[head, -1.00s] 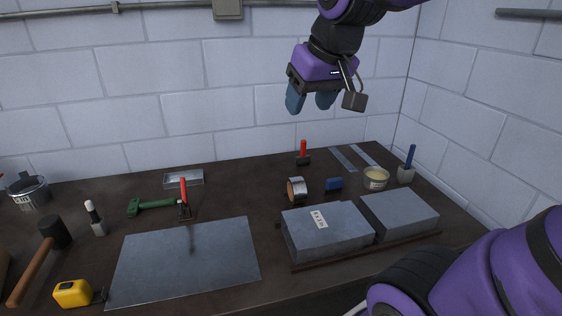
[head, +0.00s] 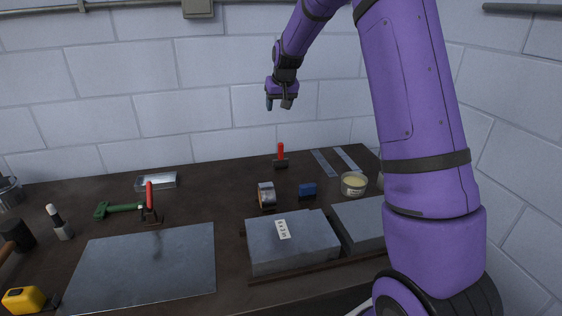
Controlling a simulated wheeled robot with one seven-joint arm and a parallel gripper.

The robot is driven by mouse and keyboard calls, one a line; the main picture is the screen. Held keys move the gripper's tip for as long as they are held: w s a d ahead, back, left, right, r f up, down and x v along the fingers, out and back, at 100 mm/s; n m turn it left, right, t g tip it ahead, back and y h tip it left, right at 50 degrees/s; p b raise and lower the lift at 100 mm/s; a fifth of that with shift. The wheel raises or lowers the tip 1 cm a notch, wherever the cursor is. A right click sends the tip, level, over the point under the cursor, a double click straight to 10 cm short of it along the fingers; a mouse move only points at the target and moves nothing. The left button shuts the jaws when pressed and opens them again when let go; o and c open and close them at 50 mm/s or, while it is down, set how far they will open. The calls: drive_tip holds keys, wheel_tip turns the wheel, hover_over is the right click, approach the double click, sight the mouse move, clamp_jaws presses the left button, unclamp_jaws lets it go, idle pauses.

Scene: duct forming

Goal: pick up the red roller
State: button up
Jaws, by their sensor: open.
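A tool with an upright red handle and a dark, wide head (head: 281,156) stands near the back of the bench, close to the wall; it looks like the red roller. A second red-handled tool (head: 150,198) stands farther left beside a green tool, with a dark metal head. At this size I cannot tell for certain which one is the roller. My gripper (head: 278,104) is open and empty, fingers pointing down, high in front of the wall. In the picture it is just above the back red-handled tool, well apart from it.
Two grey blocks (head: 290,246) sit at the front right. A metal sheet (head: 145,265) covers the front left. My arm hides the right end.

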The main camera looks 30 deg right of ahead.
approach(280, 149)
drive_tip(key=shift+m+h, duration=0.3)
drive_tip(key=x, duration=0.2)
drive_tip(key=w+x, duration=0.1)
drive_tip(key=x, duration=0.2)
drive_tip(key=shift+w+d, duration=0.1)
drive_tip(key=shift+d, duration=0.05)
drive_tip(key=shift+x, duration=3.15)
drive_tip(key=shift+d, duration=0.1)
clamp_jaws()
